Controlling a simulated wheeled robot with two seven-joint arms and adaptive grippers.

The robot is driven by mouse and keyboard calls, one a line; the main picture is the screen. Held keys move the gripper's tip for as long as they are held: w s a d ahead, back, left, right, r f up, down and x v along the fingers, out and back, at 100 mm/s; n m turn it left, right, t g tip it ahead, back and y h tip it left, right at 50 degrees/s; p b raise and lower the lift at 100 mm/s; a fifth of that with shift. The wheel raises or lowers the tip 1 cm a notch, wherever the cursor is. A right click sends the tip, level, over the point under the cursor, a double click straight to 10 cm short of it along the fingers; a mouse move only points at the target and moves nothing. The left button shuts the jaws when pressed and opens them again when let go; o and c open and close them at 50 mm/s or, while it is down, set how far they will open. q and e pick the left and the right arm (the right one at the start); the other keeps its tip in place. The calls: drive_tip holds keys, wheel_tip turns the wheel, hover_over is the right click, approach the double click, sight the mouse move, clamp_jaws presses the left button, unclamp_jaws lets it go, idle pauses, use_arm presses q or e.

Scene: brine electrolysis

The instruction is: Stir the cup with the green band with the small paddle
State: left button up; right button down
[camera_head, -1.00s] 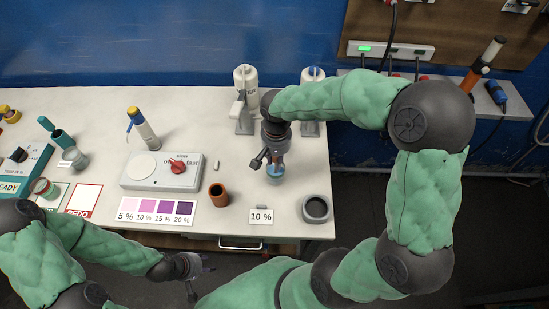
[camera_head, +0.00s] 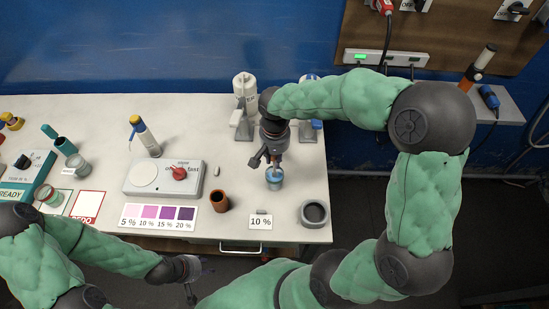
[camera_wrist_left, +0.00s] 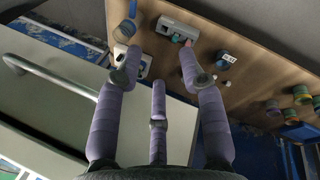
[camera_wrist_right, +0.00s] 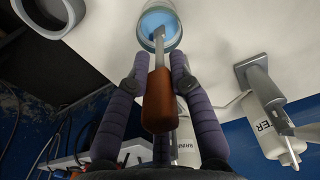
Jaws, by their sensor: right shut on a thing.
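My right gripper (camera_head: 268,160) is shut on the brown handle of the small paddle (camera_wrist_right: 161,100). The paddle's grey shaft reaches down into a clear cup (camera_head: 274,180) holding blue liquid, and its lower end is inside the rim. The same cup shows in the right wrist view (camera_wrist_right: 177,35). Its band colour is hard to make out; the rim looks pale grey-green. My left gripper (camera_head: 197,275) hangs in front of the table's near edge. In the left wrist view its fingers (camera_wrist_left: 158,62) are spread with nothing between them.
A grey ring-shaped holder (camera_head: 314,213) stands right of the cup, a brown pot (camera_head: 219,200) left of it, and a "10 %" card (camera_head: 260,222) in front. A stirrer plate (camera_head: 165,178) and another cup (camera_head: 50,196) are further left. White bottles (camera_head: 245,90) stand behind.

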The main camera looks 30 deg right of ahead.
drive_tip(key=shift+r+p, duration=2.45)
drive_tip(key=shift+r, duration=1.15)
